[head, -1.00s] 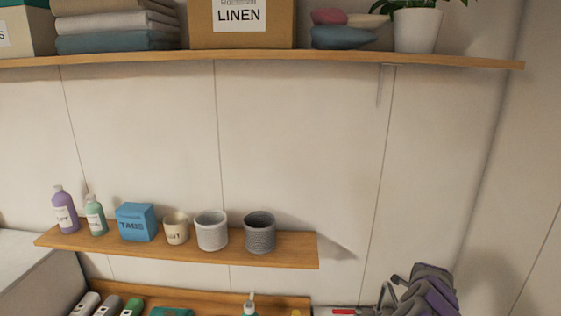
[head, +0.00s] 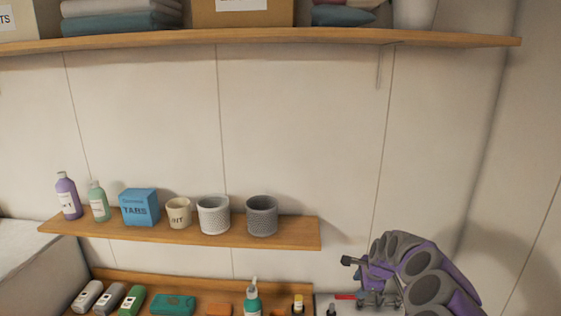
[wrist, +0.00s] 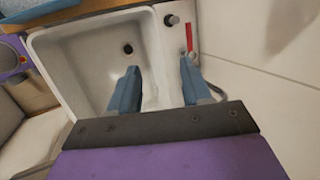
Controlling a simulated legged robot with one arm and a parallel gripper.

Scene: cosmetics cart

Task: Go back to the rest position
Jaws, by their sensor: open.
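My gripper (wrist: 158,88) is open in the wrist view, its two blue-grey fingers apart with nothing between them. It hangs over a white sink basin (wrist: 75,58) with a dark drain. In the head view my purple and grey arm is at the lower right, and the gripper end (head: 370,280) is partly hidden by the arm links and low in the picture. A red-handled tap part (wrist: 190,38) lies just beyond the fingers in the wrist view.
A middle shelf (head: 280,238) holds bottles, a blue box (head: 139,207), a cup and two pots. A lower wooden surface (head: 185,283) carries several small items and a teal pump bottle (head: 252,300). An upper shelf (head: 450,39) spans the wall. The wall right of the middle shelf is bare.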

